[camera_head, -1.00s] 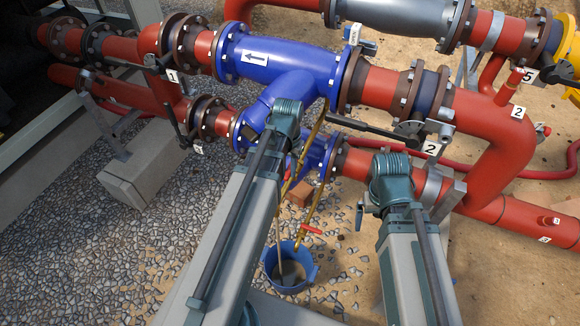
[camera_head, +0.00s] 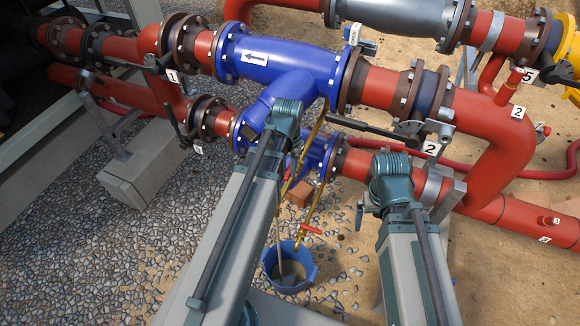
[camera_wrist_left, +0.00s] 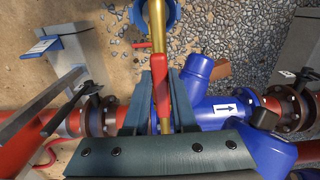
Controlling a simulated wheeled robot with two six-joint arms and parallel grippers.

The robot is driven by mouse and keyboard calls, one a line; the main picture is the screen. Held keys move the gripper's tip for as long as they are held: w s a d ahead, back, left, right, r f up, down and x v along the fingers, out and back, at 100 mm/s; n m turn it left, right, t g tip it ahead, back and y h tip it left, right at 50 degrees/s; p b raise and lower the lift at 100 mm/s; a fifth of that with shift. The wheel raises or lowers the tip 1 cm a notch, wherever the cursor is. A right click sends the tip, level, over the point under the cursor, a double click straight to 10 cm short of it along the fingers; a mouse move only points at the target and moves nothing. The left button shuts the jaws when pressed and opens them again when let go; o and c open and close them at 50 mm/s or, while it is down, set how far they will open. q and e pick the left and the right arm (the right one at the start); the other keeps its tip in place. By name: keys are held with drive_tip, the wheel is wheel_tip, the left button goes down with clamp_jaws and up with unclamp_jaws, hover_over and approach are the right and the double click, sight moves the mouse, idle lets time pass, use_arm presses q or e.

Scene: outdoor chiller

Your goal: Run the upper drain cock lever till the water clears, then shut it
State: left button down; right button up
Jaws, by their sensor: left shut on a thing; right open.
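In the left wrist view, a red lever (camera_wrist_left: 160,78) lies along a brass drain pipe (camera_wrist_left: 157,22), between the jaws of my left gripper (camera_wrist_left: 161,98). The gripper is shut on this lever; in the head view my left wrist hides most of it. A second red lever (camera_head: 311,230) sits lower on the brass pipework, above a blue bucket (camera_head: 312,272). A thin pale stream (camera_head: 279,240) runs down into the bucket, where greyish-brown liquid shows. I cannot tell how clear it is. My right gripper (camera_head: 363,213) is open and empty, below the lower red pipe.
A blue strainer body (camera_head: 290,62) with an arrow plate joins red flanged pipes. A black-handled valve (camera_head: 375,130) tagged 2 is right of my left wrist. A brick (camera_head: 299,193) lies behind the bucket. A concrete block (camera_head: 140,180) stands left on gravel.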

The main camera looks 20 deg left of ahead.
idle(0.6)
use_arm(q)
drive_tip(key=w+d+n, duration=0.5)
drive_tip(key=n, duration=1.3)
drive_tip(key=shift+w+d, duration=0.3)
drive_tip(key=shift+w, duration=0.1)
drive_tip(key=shift+c, duration=0.8)
unclamp_jaws()
drive_tip(key=shift+s, duration=0.15)
wheel_tip(320, 180, up, 7)
drive_tip(key=p, duration=0.7)
drive_tip(key=shift+r, duration=0.1)
